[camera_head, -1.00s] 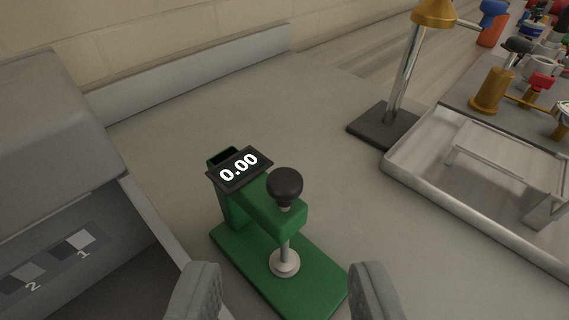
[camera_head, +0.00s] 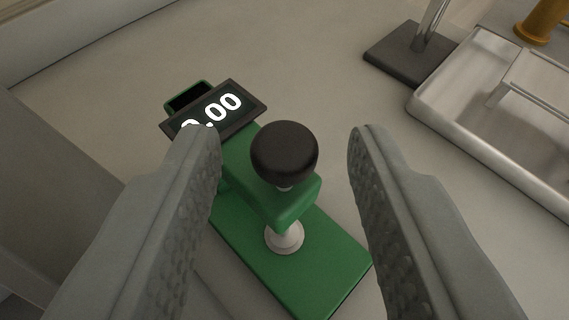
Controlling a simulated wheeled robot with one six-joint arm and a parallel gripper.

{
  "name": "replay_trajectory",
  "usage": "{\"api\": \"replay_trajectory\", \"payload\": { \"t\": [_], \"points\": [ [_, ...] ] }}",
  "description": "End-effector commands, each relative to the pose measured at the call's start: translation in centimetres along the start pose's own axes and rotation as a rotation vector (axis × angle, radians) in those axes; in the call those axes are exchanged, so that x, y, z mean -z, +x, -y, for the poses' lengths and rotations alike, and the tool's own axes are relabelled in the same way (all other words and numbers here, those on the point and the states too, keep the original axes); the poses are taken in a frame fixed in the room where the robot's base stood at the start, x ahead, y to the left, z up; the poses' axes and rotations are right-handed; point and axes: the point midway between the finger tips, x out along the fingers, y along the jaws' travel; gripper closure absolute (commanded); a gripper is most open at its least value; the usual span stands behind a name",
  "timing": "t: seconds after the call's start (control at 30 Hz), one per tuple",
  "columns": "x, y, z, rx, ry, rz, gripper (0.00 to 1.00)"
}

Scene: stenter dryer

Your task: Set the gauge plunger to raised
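The green gauge (camera_head: 318,262) stands on the grey worktop, with its display (camera_head: 213,110) reading 0.00, partly covered by my left finger. Its plunger has a black round knob (camera_head: 284,153) on top and a round metal foot (camera_head: 284,237) below. The foot appears to rest on the green base. My gripper (camera_head: 285,138) is open, with one finger on each side of the knob in the picture. Neither finger visibly touches the knob. I cannot tell the exact height of the fingertips relative to it.
A metal tray (camera_head: 437,104) lies at the right, beside a dark stand base (camera_head: 405,56) with a chrome post. A grey housing (camera_head: 50,190) is close on the left. The worktop behind the gauge is clear.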

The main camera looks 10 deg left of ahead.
Motion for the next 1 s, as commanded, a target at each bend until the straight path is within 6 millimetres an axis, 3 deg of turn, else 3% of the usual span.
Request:
{"api": "replay_trajectory", "payload": {
  "t": [0.03, 0.2, 0.4, 0.63, 0.9, 0.93, 1.0],
  "points": [
    [0.0, 0.0, 0.0, 0.0, 0.0, 0.0, 0.71],
    [0.0, 0.0, 0.0, 0.0, 0.0, 0.0, 1.0],
    [0.2, -0.1, 0.0, 0.0, 0.001, 0.0, 1.0],
    [2.5, -1.1, 0.0, 0.0, 0.002, -0.001, 1.0],
    [2.9, -1.2, 0.0, 0.001, 0.0, -0.003, 1.0],
    [2.9, -1.2, 0.0, 0.001, 0.0, -0.003, 0.76],
    [2.9, -1.2, 0.0, 0.001, 0.0, -0.003, 0.62]
  ]
}}
